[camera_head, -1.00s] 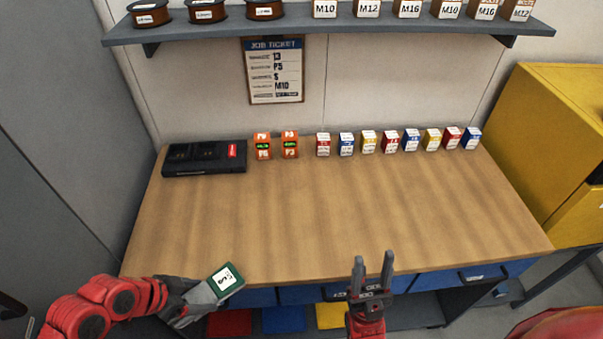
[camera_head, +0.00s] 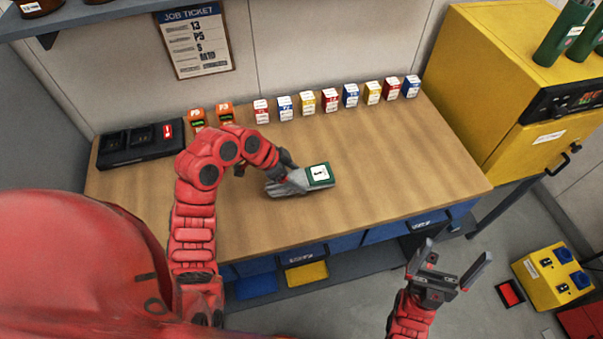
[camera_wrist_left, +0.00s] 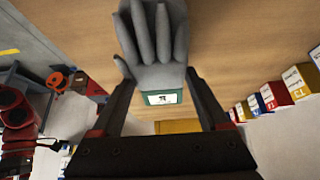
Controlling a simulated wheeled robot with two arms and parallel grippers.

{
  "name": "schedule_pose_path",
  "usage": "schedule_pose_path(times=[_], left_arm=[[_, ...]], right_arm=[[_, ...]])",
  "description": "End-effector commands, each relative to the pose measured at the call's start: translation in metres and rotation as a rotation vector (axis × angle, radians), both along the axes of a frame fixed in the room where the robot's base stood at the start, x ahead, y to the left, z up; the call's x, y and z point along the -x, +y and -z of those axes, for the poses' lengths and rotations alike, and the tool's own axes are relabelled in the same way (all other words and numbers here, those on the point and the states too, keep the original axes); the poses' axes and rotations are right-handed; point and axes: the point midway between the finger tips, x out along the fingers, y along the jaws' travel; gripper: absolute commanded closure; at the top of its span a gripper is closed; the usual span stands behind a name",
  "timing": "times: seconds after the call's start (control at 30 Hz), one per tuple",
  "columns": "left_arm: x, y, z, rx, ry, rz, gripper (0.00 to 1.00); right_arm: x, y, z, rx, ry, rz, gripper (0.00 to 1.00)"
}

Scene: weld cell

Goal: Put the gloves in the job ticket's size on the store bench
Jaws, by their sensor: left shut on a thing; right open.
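My left gripper (camera_head: 277,168) is shut on a pair of grey gloves (camera_head: 287,185) with a green-bordered white label (camera_head: 319,174). The gloves are over the middle of the wooden bench (camera_head: 370,185); I cannot tell whether they touch it. In the left wrist view the gloves (camera_wrist_left: 152,45) sit between my fingers, glove fingers pointing up and the label (camera_wrist_left: 163,98) below. The mark on the label looks like an S but is small. The job ticket (camera_head: 194,40) on the wall reads 13, P5, S, M10. My right gripper (camera_head: 452,262) is open and empty, in front of the bench.
Several small coloured boxes (camera_head: 330,99) line the bench's back edge. Two orange units (camera_head: 197,117) and a black charger-like tray (camera_head: 141,143) stand at back left. A yellow cabinet (camera_head: 500,80) is to the right. The bench's front right is clear.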

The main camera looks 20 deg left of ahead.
Motion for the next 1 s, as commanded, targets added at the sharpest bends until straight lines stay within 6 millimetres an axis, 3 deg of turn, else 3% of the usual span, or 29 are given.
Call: schedule_pose_path(times=[0.1, 0.33, 0.43, 0.6, 0.97, 1.0], left_arm=[[-0.017, -0.002, -0.001, 0.002, 0.003, 0.002, 0.96], [-0.031, -0.003, 0.001, 0.000, 0.002, 0.002, 0.96], [-0.028, -0.003, 0.019, 0.000, 0.009, 0.002, 0.96], [-0.030, -0.002, 0.036, 0.000, 0.002, 0.000, 0.96], [-0.030, -0.002, 0.042, 0.000, -0.002, 0.000, 0.96], [-0.030, -0.002, 0.041, 0.000, -0.002, 0.000, 0.19]], right_arm=[[0.000, 0.000, -0.008, 0.000, 0.000, 0.000, 0.00], [0.000, 0.000, -0.015, 0.000, 0.000, 0.000, 0.00], [0.000, 0.000, -0.029, 0.000, 0.000, 0.000, 0.00], [0.000, 0.000, -0.033, 0.000, 0.000, 0.000, 0.00], [0.000, 0.000, -0.027, 0.000, 0.000, 0.000, 0.00], [0.000, 0.000, -0.028, 0.000, 0.000, 0.000, 0.00]])
